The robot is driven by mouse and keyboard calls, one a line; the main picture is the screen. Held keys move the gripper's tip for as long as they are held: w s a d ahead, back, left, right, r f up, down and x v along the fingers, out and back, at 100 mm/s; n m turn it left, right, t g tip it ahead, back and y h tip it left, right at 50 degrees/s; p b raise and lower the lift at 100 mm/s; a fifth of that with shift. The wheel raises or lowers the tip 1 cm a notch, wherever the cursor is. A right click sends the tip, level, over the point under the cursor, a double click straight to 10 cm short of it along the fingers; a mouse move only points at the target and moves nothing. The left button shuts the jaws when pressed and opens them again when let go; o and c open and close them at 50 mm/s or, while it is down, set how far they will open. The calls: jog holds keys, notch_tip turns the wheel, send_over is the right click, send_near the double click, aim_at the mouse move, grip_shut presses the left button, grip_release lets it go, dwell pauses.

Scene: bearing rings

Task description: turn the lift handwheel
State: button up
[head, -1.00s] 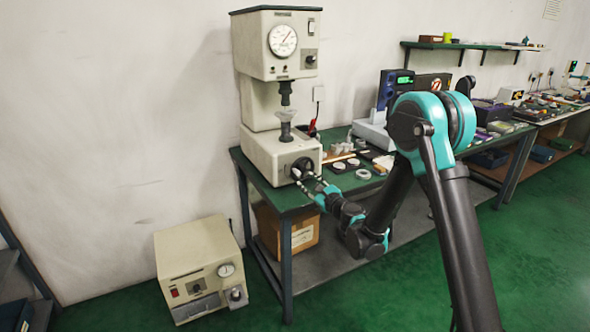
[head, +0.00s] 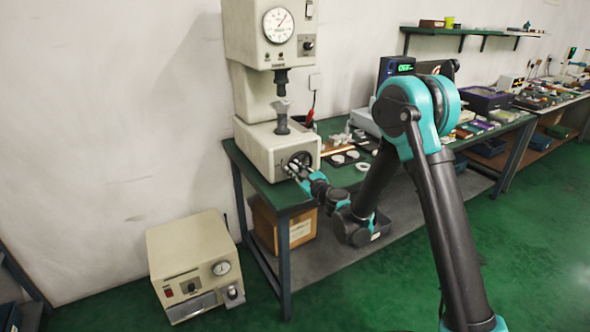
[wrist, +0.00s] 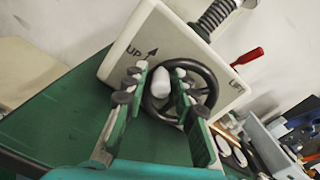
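The lift handwheel (head: 300,160) is a dark round wheel on the front of the cream press base (head: 270,150). In the wrist view the handwheel (wrist: 206,75) shows as a black rim with a pale hub, on a white face marked "UP" with an arrow. My gripper (head: 293,170) is at the wheel, pointing at its front. In the wrist view my gripper (wrist: 165,80) has its two green fingers apart, one on each side of the hub, overlapping the wheel. The fingers hide part of the rim. I cannot tell whether they touch it.
The press stands on a green-topped bench (head: 267,190). White rings (head: 338,159) and small parts lie right of the press. A red-handled tool (wrist: 248,56) shows beside it in the wrist view. A beige box unit (head: 195,265) sits on the floor at left. Green floor is clear at right.

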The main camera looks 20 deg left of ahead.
grip_shut()
jog(key=shift+s+f+n, duration=0.1)
jog(key=shift+f+n, duration=0.3)
jog(key=shift+n, duration=0.55)
jog(key=shift+f+n, duration=0.4)
jog(key=shift+n, duration=0.55)
jog(key=shift+o, duration=2)
grip_release()
jog(key=shift+r, duration=0.1)
notch_tip(320, 180, up, 10)
jog(key=shift+f, duration=0.1)
